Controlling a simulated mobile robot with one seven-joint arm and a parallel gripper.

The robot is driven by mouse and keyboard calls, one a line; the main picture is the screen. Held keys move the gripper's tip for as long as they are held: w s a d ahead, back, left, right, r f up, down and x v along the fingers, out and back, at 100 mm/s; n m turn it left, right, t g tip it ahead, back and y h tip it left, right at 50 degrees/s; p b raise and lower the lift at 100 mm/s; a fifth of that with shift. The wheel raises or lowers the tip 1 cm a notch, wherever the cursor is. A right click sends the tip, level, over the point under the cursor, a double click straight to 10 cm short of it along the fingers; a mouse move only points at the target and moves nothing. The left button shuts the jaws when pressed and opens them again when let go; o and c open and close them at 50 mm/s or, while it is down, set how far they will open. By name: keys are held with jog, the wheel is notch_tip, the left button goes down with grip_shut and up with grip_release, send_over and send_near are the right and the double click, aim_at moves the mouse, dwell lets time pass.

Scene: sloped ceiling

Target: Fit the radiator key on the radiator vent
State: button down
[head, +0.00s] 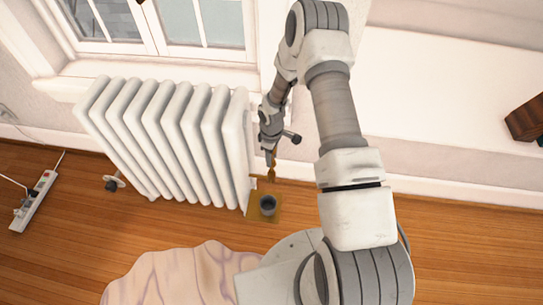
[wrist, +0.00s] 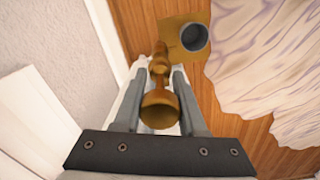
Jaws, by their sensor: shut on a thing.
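The radiator key is a brass, turned piece (wrist: 160,105); it also shows small in the head view (head: 271,173). My gripper (wrist: 158,78) is shut on it, with one grey finger on each side. In the head view my gripper (head: 268,157) is beside the right end of the white radiator (head: 170,140), with the key hanging below the fingers. The key is above a brass-coloured plate on the floor. I cannot make out the radiator vent clearly in either view, nor whether the key touches it.
The brass-coloured plate (head: 255,213) carries a dark round cup (head: 267,205). A pale marbled rug (head: 185,275) lies in front on the wooden floor. A power strip (head: 35,200) lies at the left. The wall and skirting are close behind my gripper.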

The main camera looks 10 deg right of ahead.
aim_at(272, 169)
jog(key=shift+f+b, duration=1.65)
jog(key=shift+f, duration=0.55)
jog(key=shift+c, duration=1.9)
grip_release()
notch_tip(272, 169, up, 18)
jog(key=p, duration=0.5)
jog(key=shift+f+p, duration=0.25)
jog(key=shift+p, duration=0.05)
